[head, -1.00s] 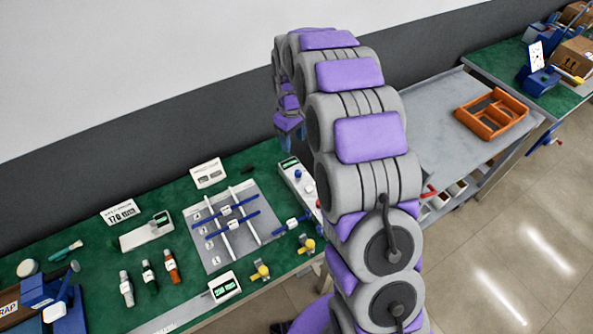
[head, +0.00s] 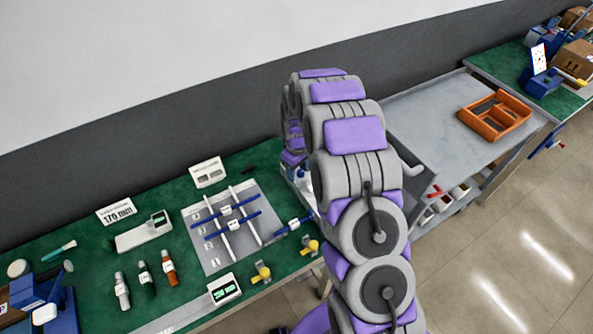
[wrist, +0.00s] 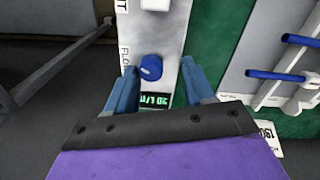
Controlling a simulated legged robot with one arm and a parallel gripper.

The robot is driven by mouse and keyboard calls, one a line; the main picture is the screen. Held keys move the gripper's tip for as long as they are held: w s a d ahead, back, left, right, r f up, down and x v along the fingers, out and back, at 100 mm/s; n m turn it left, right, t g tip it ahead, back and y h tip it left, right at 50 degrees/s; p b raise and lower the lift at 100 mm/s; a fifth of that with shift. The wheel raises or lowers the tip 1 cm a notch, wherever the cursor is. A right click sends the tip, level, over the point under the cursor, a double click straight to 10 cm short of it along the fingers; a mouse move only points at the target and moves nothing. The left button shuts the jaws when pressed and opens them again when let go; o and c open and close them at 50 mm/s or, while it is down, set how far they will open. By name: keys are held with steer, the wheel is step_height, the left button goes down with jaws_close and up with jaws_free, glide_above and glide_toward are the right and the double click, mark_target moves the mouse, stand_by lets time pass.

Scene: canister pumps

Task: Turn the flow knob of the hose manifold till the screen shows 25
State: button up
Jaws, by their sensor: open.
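In the wrist view the hose manifold (wrist: 165,35) is a pale panel with a round blue flow knob (wrist: 151,67) and part of the word "FLOW" beside it. Below the knob is a small dark screen (wrist: 155,100) with green digits; it shows upside down and seems to read 20 L/min, partly cut off by my gripper. My gripper (wrist: 159,68) is open, with one blue finger on each side of the knob and a gap to both. In the head view my arm hides most of the manifold.
On the green bench to the left stand a grey board with blue rods (head: 232,225), several bottles (head: 145,278), a white display box (head: 224,289) and yellow valves (head: 261,272). A grey cart with an orange tray (head: 494,115) stands on the right.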

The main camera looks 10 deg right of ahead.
steer(key=shift+d, duration=1.15)
steer(key=shift+c, duration=0.7)
steer(key=shift+a+f, duration=0.1)
steer(key=shift+a, duration=0.85)
steer(key=c, duration=0.4)
steer(key=shift+c, duration=1)
steer(key=shift+d, duration=0.4)
jaws_close()
steer(key=shift+a, duration=0.1)
